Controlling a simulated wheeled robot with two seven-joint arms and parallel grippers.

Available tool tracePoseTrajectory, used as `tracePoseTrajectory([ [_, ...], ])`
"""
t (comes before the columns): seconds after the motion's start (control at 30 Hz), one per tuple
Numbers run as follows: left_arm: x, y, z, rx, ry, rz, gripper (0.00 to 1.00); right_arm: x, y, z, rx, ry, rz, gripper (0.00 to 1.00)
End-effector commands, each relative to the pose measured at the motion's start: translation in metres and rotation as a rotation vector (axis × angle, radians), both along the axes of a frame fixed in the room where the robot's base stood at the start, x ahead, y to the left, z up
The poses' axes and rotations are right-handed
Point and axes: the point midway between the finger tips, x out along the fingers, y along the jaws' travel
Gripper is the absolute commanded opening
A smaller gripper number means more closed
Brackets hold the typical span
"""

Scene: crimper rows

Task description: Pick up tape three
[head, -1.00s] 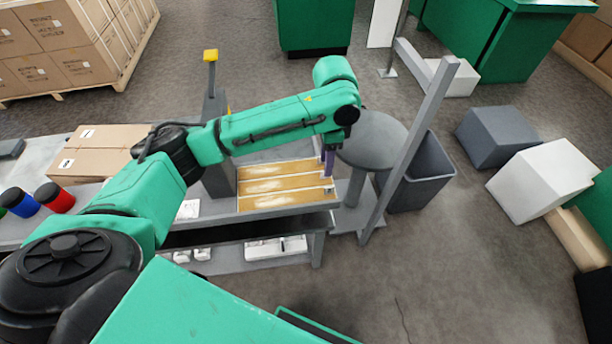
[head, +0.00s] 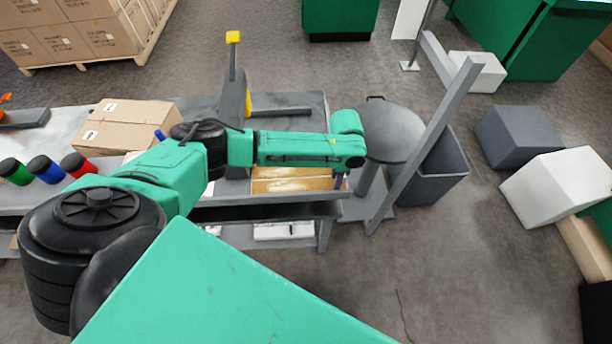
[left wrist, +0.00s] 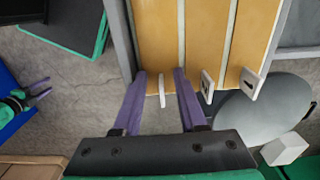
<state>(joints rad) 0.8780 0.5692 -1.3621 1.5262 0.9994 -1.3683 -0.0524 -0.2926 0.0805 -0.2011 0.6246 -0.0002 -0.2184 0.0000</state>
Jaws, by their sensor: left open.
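Long tan strips (head: 290,185) lie side by side in a tray on the bench, partly hidden under my left arm in the head view. In the left wrist view white upright tabs stand at the ends of the strips: one edge-on tab (left wrist: 162,88), a tab with a dark mark (left wrist: 207,87) and another marked tab (left wrist: 249,84). The marks are too small to read, so I cannot tell which is tape three. My left gripper (left wrist: 160,92) is open, its purple fingers on either side of the edge-on tab. It also shows at the tray's right end in the head view (head: 341,181).
A grey post (head: 428,140), a round grey stool (head: 392,130) and a bin (head: 440,172) stand close right of the tray. A cardboard box (head: 125,125) and coloured cylinders (head: 45,168) are on the bench. My right gripper (left wrist: 38,90) shows small in the left wrist view, fingers apart.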

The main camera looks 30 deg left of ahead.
Motion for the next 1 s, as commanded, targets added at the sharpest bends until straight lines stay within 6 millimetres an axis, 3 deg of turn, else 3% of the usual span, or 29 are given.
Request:
tracePoseTrajectory([
  [0.1,0.0,0.0,0.0,0.0,0.0,0.0,0.37,-0.007,0.0,-0.001,0.0,0.011,0.0,0.5],
  [0.2,0.0,0.0,0.001,0.0,0.0,0.0,0.0,-0.009,0.0,-0.001,-0.001,0.014,-0.001,0.5],
  [0.67,0.001,0.0,0.006,0.0,0.0,0.0,0.0,-0.009,0.0,-0.001,-0.001,0.016,-0.002,0.5],
  [0.87,0.001,0.0,0.038,-0.003,-0.003,-0.001,0.0,-0.009,0.0,-0.002,-0.001,0.015,-0.002,0.5],
  [1.0,0.001,0.0,0.081,-0.003,-0.005,-0.002,0.0,-0.009,0.0,-0.005,-0.001,0.015,-0.002,0.5],
])
